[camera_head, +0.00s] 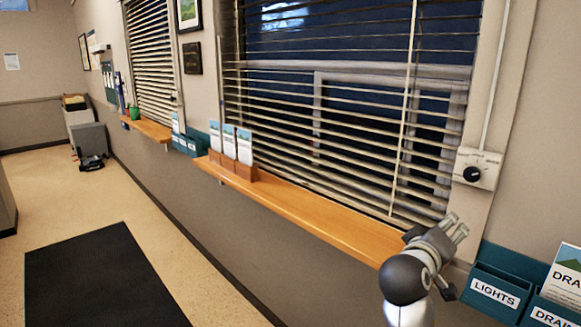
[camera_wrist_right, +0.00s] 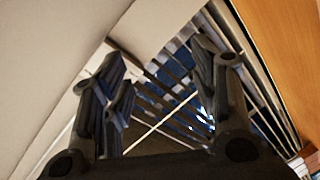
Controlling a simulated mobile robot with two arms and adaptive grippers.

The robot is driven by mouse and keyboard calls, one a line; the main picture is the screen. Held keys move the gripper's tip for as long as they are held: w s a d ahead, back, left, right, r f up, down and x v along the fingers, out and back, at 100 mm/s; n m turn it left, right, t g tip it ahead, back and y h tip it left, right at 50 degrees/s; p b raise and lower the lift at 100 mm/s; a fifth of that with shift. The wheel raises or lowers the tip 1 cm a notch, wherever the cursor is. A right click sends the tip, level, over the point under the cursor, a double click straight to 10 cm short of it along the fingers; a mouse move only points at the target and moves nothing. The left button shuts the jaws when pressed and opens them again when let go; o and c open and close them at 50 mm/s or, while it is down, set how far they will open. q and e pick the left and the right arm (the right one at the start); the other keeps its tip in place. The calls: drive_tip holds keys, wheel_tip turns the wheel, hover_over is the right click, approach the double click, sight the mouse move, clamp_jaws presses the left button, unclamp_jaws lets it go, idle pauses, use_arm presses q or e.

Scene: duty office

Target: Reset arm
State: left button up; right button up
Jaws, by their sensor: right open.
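My right gripper (camera_head: 456,228) is at the lower right of the head view, in front of the right end of the wooden sill. Its arm comes up from the bottom edge. In the right wrist view the two dark fingers of the gripper (camera_wrist_right: 165,100) stand apart with nothing between them. The window blinds show beyond them. My left gripper does not show in either view.
A wooden sill (camera_head: 320,219) runs under the blinds (camera_head: 340,110), with brochure holders (camera_head: 232,168) on it. A dial box (camera_head: 477,168) and a teal LIGHTS holder (camera_head: 496,290) are on the wall close to my right gripper. A black mat (camera_head: 95,280) lies on open floor.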

drive_tip(key=s+a+f+g+y, duration=0.1)
drive_tip(key=s+a+f+y, duration=0.15)
drive_tip(key=s+f, duration=0.6)
drive_tip(key=s+a+f+g+y, duration=0.2)
drive_tip(key=s+f+y, duration=0.1)
drive_tip(key=f, duration=1.1)
drive_tip(key=s+a+f+g+y, duration=0.35)
drive_tip(key=s+f, duration=0.25)
drive_tip(key=s, duration=0.5)
drive_tip(key=s+a+f+g+y, duration=0.25)
drive_tip(key=s+a+f, duration=0.3)
drive_tip(key=s, duration=0.65)
wheel_tip(320, 180, down, 26)
drive_tip(key=s, duration=0.1)
drive_tip(key=s+d+f, duration=0.2)
drive_tip(key=s+f, duration=0.6)
drive_tip(key=s+d+f+g, duration=0.1)
drive_tip(key=s+f, duration=0.7)
drive_tip(key=s, duration=0.1)
drive_tip(key=shift+d, duration=0.35)
